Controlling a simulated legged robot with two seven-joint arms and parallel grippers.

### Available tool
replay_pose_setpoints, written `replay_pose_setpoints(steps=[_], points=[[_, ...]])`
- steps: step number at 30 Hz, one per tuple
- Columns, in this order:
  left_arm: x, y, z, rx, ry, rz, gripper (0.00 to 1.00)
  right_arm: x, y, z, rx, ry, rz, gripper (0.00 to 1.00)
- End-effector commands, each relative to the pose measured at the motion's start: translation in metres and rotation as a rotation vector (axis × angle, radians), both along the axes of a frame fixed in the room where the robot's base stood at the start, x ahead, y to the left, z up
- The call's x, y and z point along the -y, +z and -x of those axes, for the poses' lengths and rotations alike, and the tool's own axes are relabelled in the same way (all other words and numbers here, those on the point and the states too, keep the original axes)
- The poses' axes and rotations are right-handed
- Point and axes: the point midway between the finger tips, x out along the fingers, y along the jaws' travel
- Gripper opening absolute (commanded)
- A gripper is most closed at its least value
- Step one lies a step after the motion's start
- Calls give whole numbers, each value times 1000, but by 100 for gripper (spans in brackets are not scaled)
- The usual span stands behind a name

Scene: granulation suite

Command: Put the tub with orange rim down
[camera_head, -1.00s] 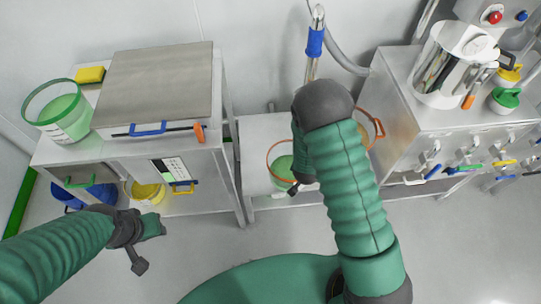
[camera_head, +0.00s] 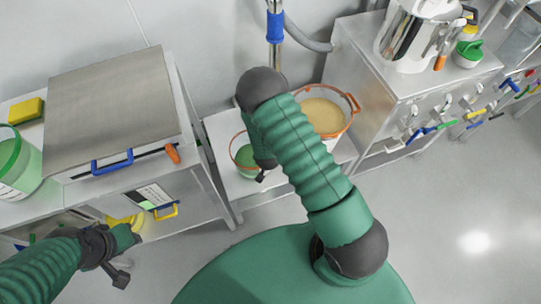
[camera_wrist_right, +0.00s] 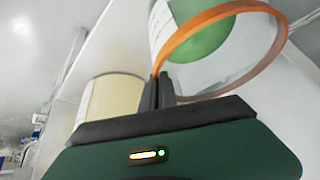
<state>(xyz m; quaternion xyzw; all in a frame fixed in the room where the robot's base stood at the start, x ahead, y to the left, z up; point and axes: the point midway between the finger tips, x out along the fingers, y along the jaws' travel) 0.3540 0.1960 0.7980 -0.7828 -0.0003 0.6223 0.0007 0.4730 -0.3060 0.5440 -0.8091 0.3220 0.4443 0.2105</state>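The tub with orange rim (camera_head: 236,152) is see-through with green contents. In the head view it is over the left part of the low bench (camera_head: 283,187), partly behind my right arm. I cannot tell whether its base touches the bench. In the right wrist view the tub (camera_wrist_right: 245,60) appears tilted. My right gripper (camera_wrist_right: 160,84) is shut on its orange rim there; in the head view the right gripper (camera_head: 263,172) is mostly hidden by my arm. My left gripper (camera_head: 124,240) hangs by the left cabinet with nothing visible in it; its fingers are unclear.
A larger orange-rimmed tub with beige contents (camera_head: 323,113) stands on the bench at right. A steel cabinet (camera_head: 110,95) borders the bench on the left, and a steel unit (camera_head: 375,70) with several taps on the right. A pole (camera_head: 274,45) rises behind.

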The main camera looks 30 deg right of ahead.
Motion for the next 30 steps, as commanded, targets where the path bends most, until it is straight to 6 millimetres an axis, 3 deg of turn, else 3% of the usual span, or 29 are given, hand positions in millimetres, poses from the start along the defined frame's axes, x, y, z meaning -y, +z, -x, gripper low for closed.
replay_pose_setpoints(steps=[1, 3, 11, 16, 25, 30], points=[[0, -5, 0, 0, 0, 0, 36, 0, -12, 0, 0, 0, 0, 0], [0, -6, 0, 0, 0, 0, 36, 0, -17, 0, 2, 0, 0, 0], [0, -6, 0, 0, 0, 0, 36, 1, -18, 0, 2, 0, 0, 0], [0, -5, 0, 0, 0, 0, 36, 0, -17, 0, 0, -1, 0, 24], [0, -4, 0, 0, 0, 0, 36, 1, -16, 0, 0, -1, 0, 24], [0, 4, 0, 0, 0, 0, 36, -6, 5, 8, 0, -1, 0, 24]])
